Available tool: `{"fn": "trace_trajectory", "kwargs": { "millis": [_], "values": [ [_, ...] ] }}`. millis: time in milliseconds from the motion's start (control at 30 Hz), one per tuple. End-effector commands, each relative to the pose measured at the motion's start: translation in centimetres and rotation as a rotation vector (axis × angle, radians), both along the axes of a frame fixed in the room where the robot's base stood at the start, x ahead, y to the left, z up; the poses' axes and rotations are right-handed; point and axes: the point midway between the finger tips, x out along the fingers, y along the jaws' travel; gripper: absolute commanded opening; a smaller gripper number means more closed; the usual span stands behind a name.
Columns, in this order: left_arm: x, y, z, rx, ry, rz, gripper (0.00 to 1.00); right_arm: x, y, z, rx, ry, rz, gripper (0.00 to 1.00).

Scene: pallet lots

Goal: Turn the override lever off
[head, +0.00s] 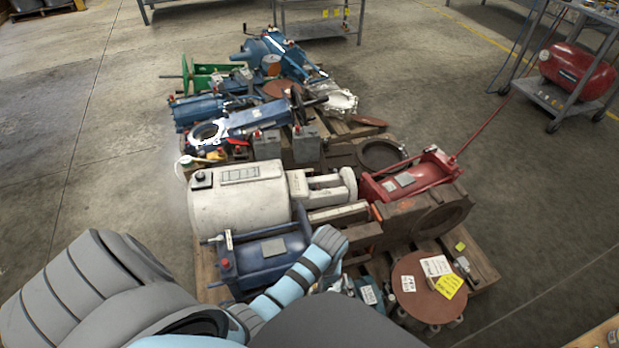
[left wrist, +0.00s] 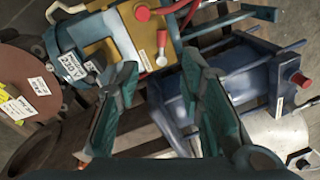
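I cannot tell for sure which of these is the override lever. My left gripper (left wrist: 160,66) is open, its two dark teal fingers apart on either side of the white ball, with nothing seen between them. In the head view my left arm reaches over the pallet's near side and hides the valve block. My right gripper is not in view.
A blue cylinder unit (head: 262,258) with a red knob lies close beside the left arm. A brown tagged disc (head: 428,287) lies to its right. A white cylinder (head: 240,200) and a red unit (head: 408,177) with a long rod stand behind. Open floor lies to the left.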

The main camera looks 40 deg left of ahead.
Motion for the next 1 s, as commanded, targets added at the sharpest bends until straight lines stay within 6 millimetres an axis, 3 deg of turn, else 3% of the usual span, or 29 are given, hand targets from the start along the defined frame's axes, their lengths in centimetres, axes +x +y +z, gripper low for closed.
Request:
{"fn": "trace_trajectory", "kwargs": {
  "millis": [167,333,400,433,633,900,1000],
  "values": [
    [-0.4,0.4,-4.2,0.001,0.006,0.0,0.35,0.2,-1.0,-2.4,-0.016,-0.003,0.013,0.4],
    [-0.9,1.1,-9.6,0.0,0.007,0.001,0.35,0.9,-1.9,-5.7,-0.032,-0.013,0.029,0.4],
    [-1.0,1.3,-11.3,0.0,0.007,0.002,0.35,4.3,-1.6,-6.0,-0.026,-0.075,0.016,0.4],
    [-1.1,1.4,-11.8,0.0,0.007,0.002,0.35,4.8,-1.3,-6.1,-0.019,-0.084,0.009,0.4],
    [-1.2,1.6,-13.4,0.0,0.006,0.002,0.35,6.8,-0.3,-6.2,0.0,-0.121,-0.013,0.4],
    [-1.2,1.6,-13.3,0.001,0.005,0.0,0.35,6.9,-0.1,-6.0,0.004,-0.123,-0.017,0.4],
    [-1.2,1.6,-13.3,0.0,0.006,0.001,0.2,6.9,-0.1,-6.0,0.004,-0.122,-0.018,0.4]
  ]
}}
